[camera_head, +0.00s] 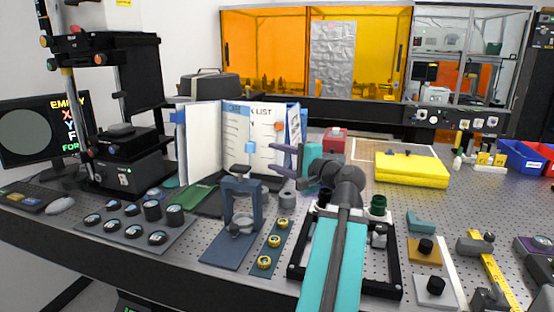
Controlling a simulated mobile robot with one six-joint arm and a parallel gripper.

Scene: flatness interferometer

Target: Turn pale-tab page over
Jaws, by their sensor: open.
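An upright booklet (201,150) stands open on the perforated table, its white pages fanned out. One page (236,135) bears a heading partly readable as "LIST". A pale blue tab (250,148) sits at that page's right side, and an orange tab (280,126) shows farther right. My gripper (277,159) is open and empty, its two purple-grey fingers pointing left toward the booklet. In this view the fingertips are just right of and below the pale blue tab. I cannot tell whether they touch a page. My gripper and wrist cover the booklet's lower right part.
A blue-grey stand (242,208) is in front of the booklet. A plate with several dark knobs (152,211) is at the left. A black frame (391,284) lies under my arm. A yellow case (411,169) is at the right. A red box (335,139) stands behind my gripper.

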